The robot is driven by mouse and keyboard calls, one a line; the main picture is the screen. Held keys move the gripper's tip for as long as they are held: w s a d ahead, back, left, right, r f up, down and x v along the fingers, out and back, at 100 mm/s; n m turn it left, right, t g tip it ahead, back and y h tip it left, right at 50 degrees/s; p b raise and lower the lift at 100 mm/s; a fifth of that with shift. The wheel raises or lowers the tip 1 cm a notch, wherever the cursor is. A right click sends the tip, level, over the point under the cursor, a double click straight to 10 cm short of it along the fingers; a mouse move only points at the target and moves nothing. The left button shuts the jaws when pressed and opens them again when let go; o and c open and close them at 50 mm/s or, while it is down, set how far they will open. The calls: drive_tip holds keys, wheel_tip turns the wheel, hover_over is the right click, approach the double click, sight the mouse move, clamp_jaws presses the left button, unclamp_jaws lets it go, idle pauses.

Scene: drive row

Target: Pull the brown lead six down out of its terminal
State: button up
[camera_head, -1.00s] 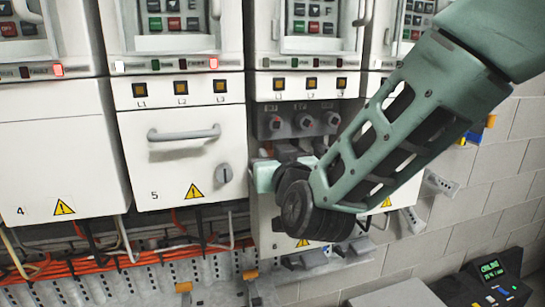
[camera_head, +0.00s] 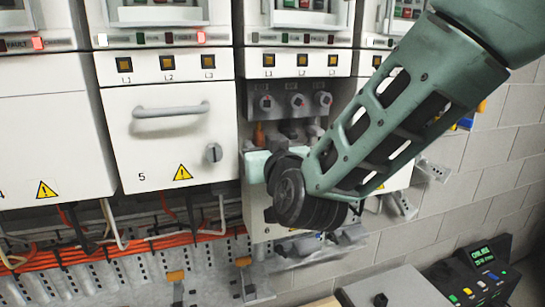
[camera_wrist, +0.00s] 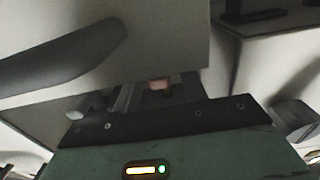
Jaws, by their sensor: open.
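A short orange-brown piece, which looks like the brown lead (camera_head: 259,134), hangs below the leftmost of three round terminals (camera_head: 266,102) in the open bay right of drawer 5. Whether its top sits inside the terminal is too small to tell. My gripper (camera_head: 260,162) is just below this piece, in front of the bay. Its fingertips are mostly hidden by the hand and wrist in the head view. In the wrist view, a small pinkish-brown patch shows beyond the dark edge of my open gripper (camera_wrist: 150,95). I cannot tell whether the fingers touch it.
Drawer 5 (camera_head: 166,140) with its grey handle stands close on the left. Orange cables (camera_head: 80,258) and a slotted rail run below. Bare block wall (camera_head: 500,170) lies right.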

drive_tip(key=b+v, duration=0.5)
drive_tip(key=v, duration=1.2)
drive_tip(key=shift+s, duration=0.1)
drive_tip(key=s+a+f+n+g+y, duration=0.15)
drive_tip(key=s+f+n+g, duration=0.35)
drive_tip(key=f+g, duration=0.75)
drive_tip(key=s+d+f+g+h, duration=0.5)
drive_tip(key=s+d+f+h, duration=0.1)
drive_tip(key=s+d, duration=0.3)
drive_tip(key=shift+s+d+f, duration=0.3)
drive_tip(key=shift+d+f, duration=0.4)
drive_tip(key=shift+d, duration=0.15)
